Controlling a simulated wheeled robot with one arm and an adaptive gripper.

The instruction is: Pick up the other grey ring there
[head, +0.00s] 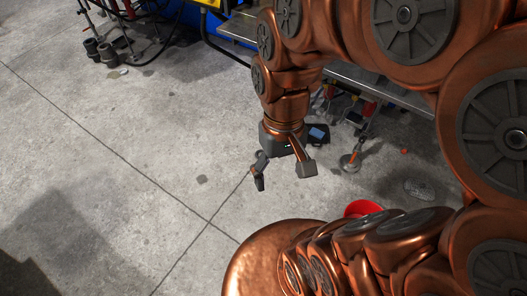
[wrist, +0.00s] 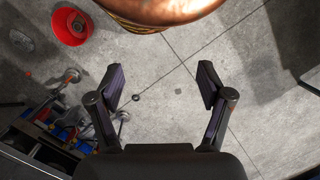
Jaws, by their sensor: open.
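A small dark grey ring (wrist: 136,98) lies flat on the concrete floor in the wrist view, just right of the left finger and left of the middle of the gap. It is small, and its fine detail cannot be made out. I cannot pick it out in the head view, where my arm and gripper cover part of the floor. My gripper (wrist: 160,85) is open and empty, its two fingers spread wide above the floor. It also shows in the head view (head: 282,178), pointing down. No second grey ring can be told apart in either view.
A red bucket (wrist: 72,24) stands on the floor; my arm partly hides it in the head view (head: 362,208). A metal bench (head: 345,75) with tools below it and a round-footed stand (head: 351,162) are nearby. A small orange piece (head: 404,151) lies right. The left floor is mostly clear.

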